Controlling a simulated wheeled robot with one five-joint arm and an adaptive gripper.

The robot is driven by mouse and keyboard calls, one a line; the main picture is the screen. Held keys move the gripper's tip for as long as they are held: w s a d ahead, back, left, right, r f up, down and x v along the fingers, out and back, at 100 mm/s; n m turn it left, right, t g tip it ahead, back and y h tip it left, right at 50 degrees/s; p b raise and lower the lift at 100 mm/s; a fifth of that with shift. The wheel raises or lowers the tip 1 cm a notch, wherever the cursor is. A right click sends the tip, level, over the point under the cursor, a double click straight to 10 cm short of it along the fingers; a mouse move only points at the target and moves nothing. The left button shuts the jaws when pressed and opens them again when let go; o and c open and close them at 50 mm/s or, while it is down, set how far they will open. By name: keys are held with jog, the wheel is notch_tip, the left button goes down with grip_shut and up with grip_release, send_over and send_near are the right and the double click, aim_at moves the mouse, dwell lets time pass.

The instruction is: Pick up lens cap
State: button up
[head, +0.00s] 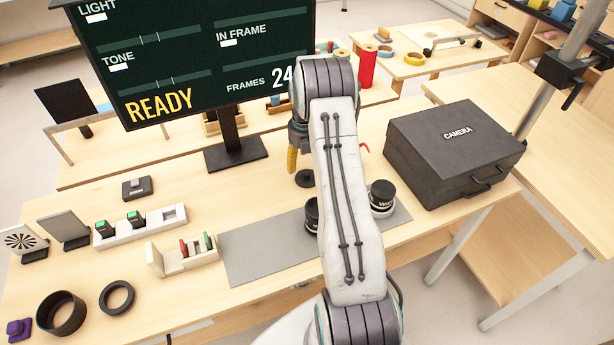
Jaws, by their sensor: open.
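A flat black disc (304,179), which looks like the lens cap, lies on the wooden table behind the grey mat. My gripper (293,160) is open, just behind and slightly left of the disc in the head view. One yellow finger shows; my arm hides the rest of the gripper. I see nothing held, and I cannot tell the gripper's height above the table.
Two black lenses (382,195) (312,214) stand on the grey mat (255,250), partly behind my arm. A black camera case (455,150) is to the right. A monitor (200,60) stands at the back left. Black rings (117,298) lie at the front left.

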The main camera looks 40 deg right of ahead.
aim_at(304, 173)
jog(key=shift+w+f+p, duration=0.1)
jog(key=shift+f+p, duration=0.8)
jog(key=shift+f, duration=2.05)
jog(key=shift+c, duration=0.5)
jog(key=c, duration=1.1)
